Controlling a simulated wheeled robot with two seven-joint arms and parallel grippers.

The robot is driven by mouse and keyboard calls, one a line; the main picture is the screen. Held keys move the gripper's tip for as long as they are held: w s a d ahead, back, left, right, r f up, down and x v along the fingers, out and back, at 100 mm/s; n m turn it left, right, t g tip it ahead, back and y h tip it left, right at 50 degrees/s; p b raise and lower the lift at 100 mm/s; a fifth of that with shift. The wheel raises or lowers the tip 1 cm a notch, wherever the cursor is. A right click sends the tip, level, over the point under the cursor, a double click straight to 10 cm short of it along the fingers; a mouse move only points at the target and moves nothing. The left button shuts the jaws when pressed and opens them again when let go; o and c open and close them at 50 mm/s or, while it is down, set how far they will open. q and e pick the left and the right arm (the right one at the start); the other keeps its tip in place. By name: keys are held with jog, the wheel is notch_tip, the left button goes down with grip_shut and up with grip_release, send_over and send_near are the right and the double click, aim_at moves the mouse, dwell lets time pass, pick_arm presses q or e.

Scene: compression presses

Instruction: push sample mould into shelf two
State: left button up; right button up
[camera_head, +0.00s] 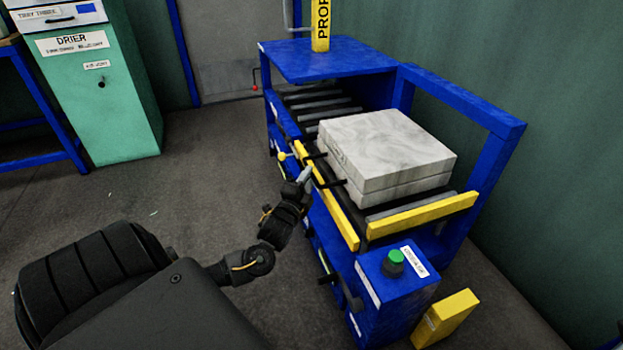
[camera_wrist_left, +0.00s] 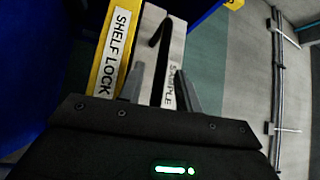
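The sample mould (camera_head: 392,150) is a pale grey marbled block in two layers. It lies on black rollers in the blue press (camera_head: 335,58), with black handles on its left side. In the left wrist view, its face with a SAMPLE label (camera_wrist_left: 173,88) shows. My left gripper (camera_head: 306,174) is at that side, by the yellow shelf lock bar (camera_head: 331,200). In the wrist view, the left gripper's fingers (camera_wrist_left: 159,90) stand apart, with a black handle (camera_wrist_left: 158,45) between them; contact is not clear. My right gripper is not in view.
A yellow bar (camera_head: 422,214) crosses the press's near end. A blue box with a green button (camera_head: 396,257) stands in front, beside a yellow block (camera_head: 446,318). A green drier (camera_head: 103,100) stands far left. The grey floor between is clear.

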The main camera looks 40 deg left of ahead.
pick_arm(q)
jog(key=shift+b+x, duration=0.35)
jog(key=shift+x, duration=0.95)
jog(key=shift+c, duration=0.4)
grip_shut()
